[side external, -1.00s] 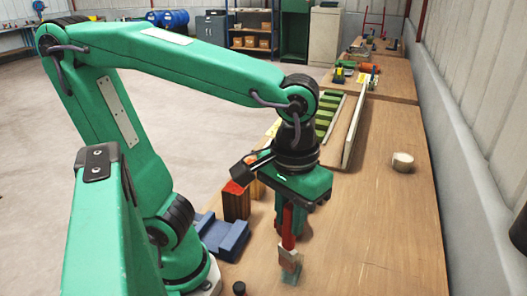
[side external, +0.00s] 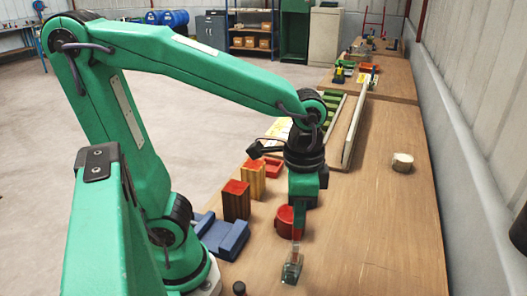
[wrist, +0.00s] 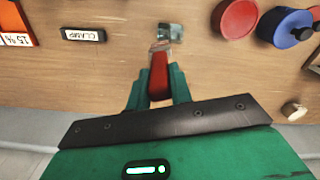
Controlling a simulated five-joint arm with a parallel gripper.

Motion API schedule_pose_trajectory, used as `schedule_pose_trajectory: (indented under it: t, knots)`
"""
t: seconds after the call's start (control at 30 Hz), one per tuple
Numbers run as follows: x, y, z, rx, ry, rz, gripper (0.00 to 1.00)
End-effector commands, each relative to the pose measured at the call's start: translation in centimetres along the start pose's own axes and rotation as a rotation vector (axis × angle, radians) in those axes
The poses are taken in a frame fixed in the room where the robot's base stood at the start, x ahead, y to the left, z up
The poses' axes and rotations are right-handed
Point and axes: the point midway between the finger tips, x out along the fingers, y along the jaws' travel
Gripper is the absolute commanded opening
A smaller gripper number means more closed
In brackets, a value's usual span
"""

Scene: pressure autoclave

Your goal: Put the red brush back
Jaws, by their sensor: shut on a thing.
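The red brush (wrist: 158,78) is held between the two fingers of my gripper (wrist: 157,92) in the wrist view. Its pale end points away from me, close to a small grey-green block (wrist: 171,32). I cannot tell whether the two touch. In the side view my gripper (side external: 299,232) points down over the table, just above this block (side external: 291,271), and its fingers hide most of the brush. A round red holder (side external: 284,222) stands just behind my gripper; it also shows in the wrist view (wrist: 236,18).
A round blue holder (wrist: 281,27) sits beside the red one. Wooden blocks with red tops (side external: 236,203) and a blue cradle (side external: 226,238) stand left of my gripper. A pale roll (side external: 402,162) lies at right. The table (side external: 380,230) at front right is clear.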

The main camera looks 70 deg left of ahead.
Motion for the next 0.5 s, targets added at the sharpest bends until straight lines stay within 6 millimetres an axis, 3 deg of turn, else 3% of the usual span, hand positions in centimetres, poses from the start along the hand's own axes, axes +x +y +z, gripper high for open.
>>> schedule_pose_trajectory:
  t: [0.5]
  knots:
    - [1.5, -2.4, -0.1, 0.307, -0.001, 0.0, 0.0]
